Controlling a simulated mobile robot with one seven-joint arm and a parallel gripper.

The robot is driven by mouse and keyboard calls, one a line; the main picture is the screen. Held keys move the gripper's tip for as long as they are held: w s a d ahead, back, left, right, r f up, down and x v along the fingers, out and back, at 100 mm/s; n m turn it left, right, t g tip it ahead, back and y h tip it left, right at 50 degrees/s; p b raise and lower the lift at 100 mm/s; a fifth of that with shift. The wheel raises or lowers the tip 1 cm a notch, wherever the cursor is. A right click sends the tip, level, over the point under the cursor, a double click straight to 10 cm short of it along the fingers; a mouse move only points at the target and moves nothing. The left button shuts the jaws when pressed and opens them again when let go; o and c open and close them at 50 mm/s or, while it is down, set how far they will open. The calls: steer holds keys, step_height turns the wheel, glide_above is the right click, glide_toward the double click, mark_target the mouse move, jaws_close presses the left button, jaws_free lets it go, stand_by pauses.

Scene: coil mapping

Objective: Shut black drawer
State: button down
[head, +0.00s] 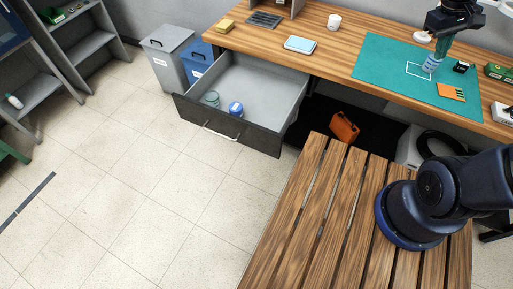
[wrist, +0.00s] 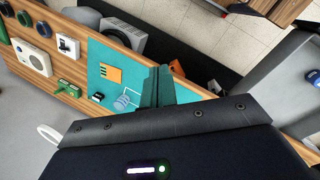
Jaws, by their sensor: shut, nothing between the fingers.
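The black drawer (head: 232,125) is pulled well out from under the wooden desk in the head view. Part of the drawer's grey inside (wrist: 278,80) also shows at the right of the wrist view. My gripper (head: 441,48) is over the green mat at the far right of the desk, well away from the drawer. Its teal fingers (wrist: 160,86) are closed together and empty in the wrist view.
A slatted wooden bench (head: 310,215) stands in front, right of the drawer. Grey and blue bins (head: 168,58) stand left of the drawer. The floor (head: 140,190) before it is clear.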

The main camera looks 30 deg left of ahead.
mark_target(292, 94)
steer(key=a+f+n+t+h, duration=0.15)
steer(key=a+f+n, duration=0.25)
steer(key=a, duration=0.4)
steer(key=a+f+n+h, duration=0.3)
steer(key=a+f+n, duration=0.1)
steer(key=a, duration=0.5)
steer(key=s+a+f+n+t+h, duration=0.1)
steer(key=s+a+f+n+t, duration=0.3)
steer(key=a, duration=0.3)
steer(key=s+a+f+n+t+h, duration=0.1)
steer(key=s+a+f+n+t, duration=0.2)
steer(key=a+f, duration=0.45)
steer(key=s+a+f+n+t+y, duration=0.3)
steer(key=s+f+n, duration=0.2)
steer(key=s+f, duration=0.4)
steer(key=s+a+f+n+t+y, duration=0.35)
steer(key=s+f, duration=0.35)
steer(key=s, duration=0.4)
steer(key=s+a+f+n+t+y, duration=0.25)
steer(key=s+a+f+n, duration=0.2)
steer(key=s+f, duration=0.5)
steer(key=shift+n+y, duration=0.35)
steer(key=shift+n, duration=0.05)
steer(key=w, duration=0.4)
steer(key=w+r, duration=0.1)
steer(key=w, duration=0.3)
steer(key=w+d+r, duration=0.1)
steer(key=w, duration=0.3)
steer(key=shift+w, duration=0.35)
steer(key=shift+w, duration=0.1)
